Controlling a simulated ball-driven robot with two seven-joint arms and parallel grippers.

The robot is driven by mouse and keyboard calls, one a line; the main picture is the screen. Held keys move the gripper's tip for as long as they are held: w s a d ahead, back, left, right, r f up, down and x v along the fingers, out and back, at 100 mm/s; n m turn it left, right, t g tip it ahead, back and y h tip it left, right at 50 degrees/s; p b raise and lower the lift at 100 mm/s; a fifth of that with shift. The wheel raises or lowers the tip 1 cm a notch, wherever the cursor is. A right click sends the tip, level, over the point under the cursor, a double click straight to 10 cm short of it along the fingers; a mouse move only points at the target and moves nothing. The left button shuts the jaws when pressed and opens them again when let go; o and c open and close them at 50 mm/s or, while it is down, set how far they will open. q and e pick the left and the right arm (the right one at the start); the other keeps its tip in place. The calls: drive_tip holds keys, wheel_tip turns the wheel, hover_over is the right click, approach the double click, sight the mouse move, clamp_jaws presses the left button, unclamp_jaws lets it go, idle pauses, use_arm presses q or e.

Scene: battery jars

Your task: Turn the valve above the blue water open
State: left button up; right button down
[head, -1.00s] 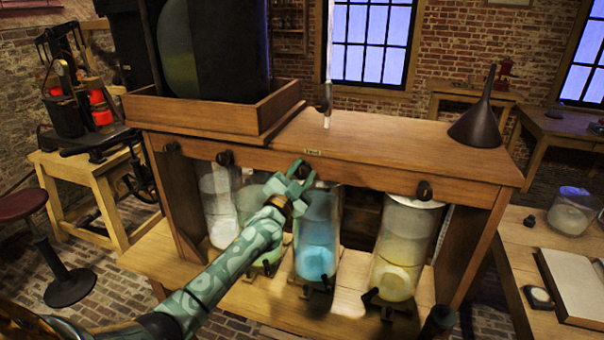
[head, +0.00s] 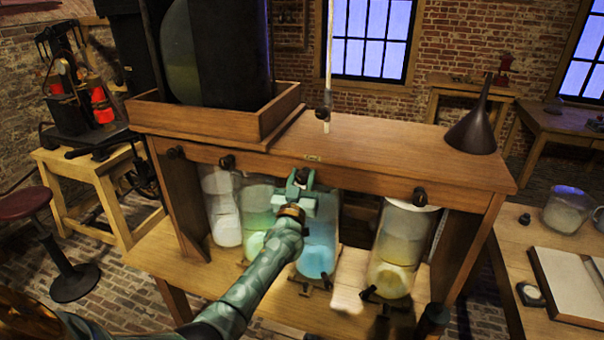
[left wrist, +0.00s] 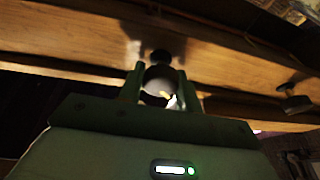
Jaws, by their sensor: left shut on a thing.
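The jar of blue water (head: 317,245) stands under the wooden bench, partly hidden by my left arm. Its valve is a dark knob (head: 301,175) on the bench's front rail, directly above the jar. My left gripper (head: 300,182) is at this valve, its fingers on either side of the knob, shut on it. In the left wrist view the round knob (left wrist: 160,80) sits between the two fingers (left wrist: 160,90), in front of the wooden rail. The knob's exact turn angle is hard to tell. My right gripper does not show.
Other dark valves sit on the rail, one at the right (head: 420,196) and one at the left (head: 226,162). Jars of yellowish (head: 402,245), green (head: 257,210) and whitish liquid (head: 222,205) stand below. A dark funnel (head: 474,130) stands on the bench top (head: 385,150).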

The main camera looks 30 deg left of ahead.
use_arm(q)
drive_tip(key=n+g+y+p, duration=0.1)
drive_tip(key=n, duration=0.2)
drive_tip(key=n+y+p, duration=0.1)
drive_tip(key=n+p, duration=0.1)
drive_tip(key=n, duration=0.2)
drive_tip(key=shift+r+g, duration=0.1)
drive_tip(key=shift+g, duration=0.3)
drive_tip(key=shift+n+g+y+p, duration=0.55)
drive_tip(key=shift+n+p, duration=0.35)
drive_tip(key=shift+n, duration=1)
drive_tip(key=o, duration=1)
drive_tip(key=shift+c, duration=0.2)
